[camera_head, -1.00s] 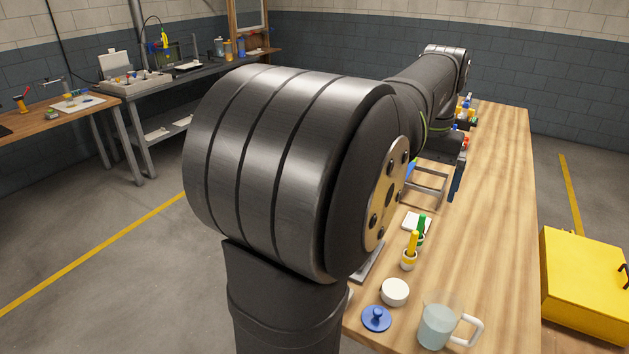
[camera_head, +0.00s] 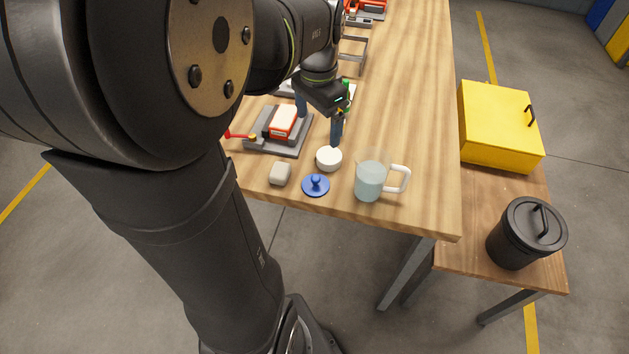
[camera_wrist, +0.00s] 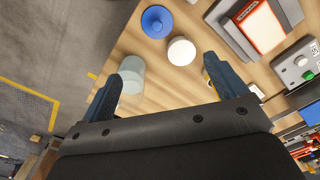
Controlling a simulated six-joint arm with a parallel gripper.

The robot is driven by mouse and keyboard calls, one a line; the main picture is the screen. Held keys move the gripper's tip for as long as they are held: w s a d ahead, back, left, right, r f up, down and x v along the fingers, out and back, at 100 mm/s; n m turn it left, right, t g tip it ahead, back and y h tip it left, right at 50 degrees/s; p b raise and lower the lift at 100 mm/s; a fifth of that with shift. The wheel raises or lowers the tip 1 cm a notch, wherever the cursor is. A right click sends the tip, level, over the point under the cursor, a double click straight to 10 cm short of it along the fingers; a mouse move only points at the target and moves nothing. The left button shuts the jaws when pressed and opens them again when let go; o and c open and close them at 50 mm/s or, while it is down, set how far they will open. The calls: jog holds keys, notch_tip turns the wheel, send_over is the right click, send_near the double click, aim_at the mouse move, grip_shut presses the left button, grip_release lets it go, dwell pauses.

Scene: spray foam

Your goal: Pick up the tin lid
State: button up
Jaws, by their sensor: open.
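A round blue lid with a knob (camera_head: 316,185) lies on the wooden table near its front edge. It also shows at the top of the wrist view (camera_wrist: 157,22). A round white tin (camera_head: 329,158) stands just behind it, and shows beside it in the wrist view (camera_wrist: 181,51). I take the blue lid to be the tin lid. My gripper (camera_head: 320,117) is open and empty above the table, beyond the tin and lid in the head view. Its two blue-grey fingers also show apart in the wrist view (camera_wrist: 162,68).
A clear mug with a white handle (camera_head: 370,181) stands right of the lid. A light grey block (camera_head: 280,174) lies to its left. A grey fixture with a red-and-white block (camera_head: 283,122) sits further left. A yellow box (camera_head: 498,125) and black bin (camera_head: 526,233) stand beyond the table's right side.

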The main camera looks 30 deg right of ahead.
send_over(317, 177)
jog(key=shift+m, duration=0.3)
notch_tip(317, 177, down, 12)
jog(key=shift+a, duration=0.15)
jog(key=shift+f, duration=3.15)
jog(key=c, duration=1.1)
